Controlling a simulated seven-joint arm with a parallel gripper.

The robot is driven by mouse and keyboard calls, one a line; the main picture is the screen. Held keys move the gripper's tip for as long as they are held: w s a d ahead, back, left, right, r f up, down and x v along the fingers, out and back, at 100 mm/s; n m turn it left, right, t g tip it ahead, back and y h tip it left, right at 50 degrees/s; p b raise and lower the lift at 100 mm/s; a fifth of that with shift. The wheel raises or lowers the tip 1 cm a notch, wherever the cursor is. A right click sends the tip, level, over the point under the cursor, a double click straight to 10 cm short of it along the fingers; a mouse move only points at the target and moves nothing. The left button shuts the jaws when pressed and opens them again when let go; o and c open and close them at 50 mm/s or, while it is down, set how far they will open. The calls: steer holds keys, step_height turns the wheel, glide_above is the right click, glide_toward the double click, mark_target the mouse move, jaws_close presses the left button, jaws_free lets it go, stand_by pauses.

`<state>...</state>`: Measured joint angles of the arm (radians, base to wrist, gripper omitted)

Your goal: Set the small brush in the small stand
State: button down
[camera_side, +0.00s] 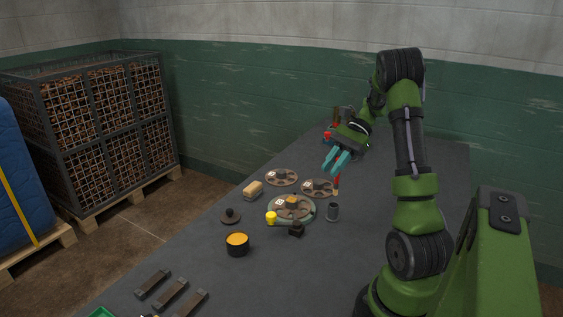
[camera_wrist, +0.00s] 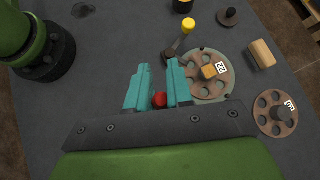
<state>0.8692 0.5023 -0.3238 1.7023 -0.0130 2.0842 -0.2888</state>
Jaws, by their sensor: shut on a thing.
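My gripper (camera_side: 338,161) has teal fingers and points down over the far middle of the table. It is shut on a slim red piece, likely the small brush (camera_side: 336,182), which shows below the fingertips. In the wrist view its red end (camera_wrist: 160,100) is between the fingers (camera_wrist: 157,88).
More holed discs (camera_side: 281,177), a wooden block (camera_side: 252,189) and an orange-topped pot (camera_side: 237,244) stand around. The right of the table is fairly clear.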

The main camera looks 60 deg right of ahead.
mark_target(337, 181)
steer(key=shift+f+y, duration=0.15)
steer(key=shift+y, duration=0.15)
steer(key=shift+f, duration=3.45)
steer(key=shift+s, duration=0.2)
steer(key=c, duration=0.9)
jaws_free()
steer(key=shift+c, duration=0.2)
steer(key=shift+r, duration=0.1)
step_height(337, 181, up, 7)
